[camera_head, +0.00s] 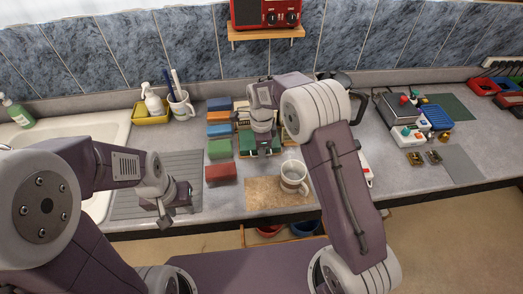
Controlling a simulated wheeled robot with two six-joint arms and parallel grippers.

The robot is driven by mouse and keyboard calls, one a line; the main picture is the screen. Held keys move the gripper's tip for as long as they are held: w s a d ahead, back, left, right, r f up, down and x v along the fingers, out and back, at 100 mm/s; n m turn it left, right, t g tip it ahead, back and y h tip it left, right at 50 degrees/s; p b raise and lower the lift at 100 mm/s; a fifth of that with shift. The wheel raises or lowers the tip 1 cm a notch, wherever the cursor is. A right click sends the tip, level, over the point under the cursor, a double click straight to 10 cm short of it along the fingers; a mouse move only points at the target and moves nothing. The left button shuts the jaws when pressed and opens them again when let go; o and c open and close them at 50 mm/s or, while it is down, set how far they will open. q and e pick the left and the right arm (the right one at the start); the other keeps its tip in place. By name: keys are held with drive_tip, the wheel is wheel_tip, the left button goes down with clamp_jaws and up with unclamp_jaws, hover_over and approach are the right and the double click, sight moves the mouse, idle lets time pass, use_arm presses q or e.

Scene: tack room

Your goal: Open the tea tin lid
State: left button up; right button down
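Small coloured boxes stand in a column left of centre: blue (219,104), orange (218,116), a second blue (219,129), green (219,149) and red (221,172). I cannot tell which thing is the tea tin or see a raised lid. My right gripper (264,149) points down just right of the column, at a dark green item (247,141) that it partly hides. Whether it touches it, and how far its fingers are apart, is unclear. My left gripper (166,217) hangs empty above the ribbed drainboard (190,175); its finger gap is not clear.
A white mug (293,176) stands on a cork mat (262,196). A cup with utensils (181,107) and a yellow caddy (152,112) are by the sink (75,135). A dark kettle (343,97) is partly behind my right arm. A scale-like device (399,111) stands further right.

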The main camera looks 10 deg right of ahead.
drive_tip(key=shift+r, duration=0.1)
drive_tip(key=w+r+p, duration=0.1)
drive_tip(key=r+p, duration=0.1)
drive_tip(key=w+r+p, duration=0.1)
drive_tip(key=r+p, duration=0.1)
drive_tip(key=p, duration=0.1)
drive_tip(key=w+r+p, duration=0.1)
drive_tip(key=r+p, duration=0.1)
drive_tip(key=shift+w+r+p, duration=0.15)
drive_tip(key=shift+p, duration=0.15)
drive_tip(key=shift+w+r+p, duration=0.2)
drive_tip(key=shift+w+p, duration=0.1)
drive_tip(key=shift+w, duration=0.3)
drive_tip(key=shift+f, duration=0.1)
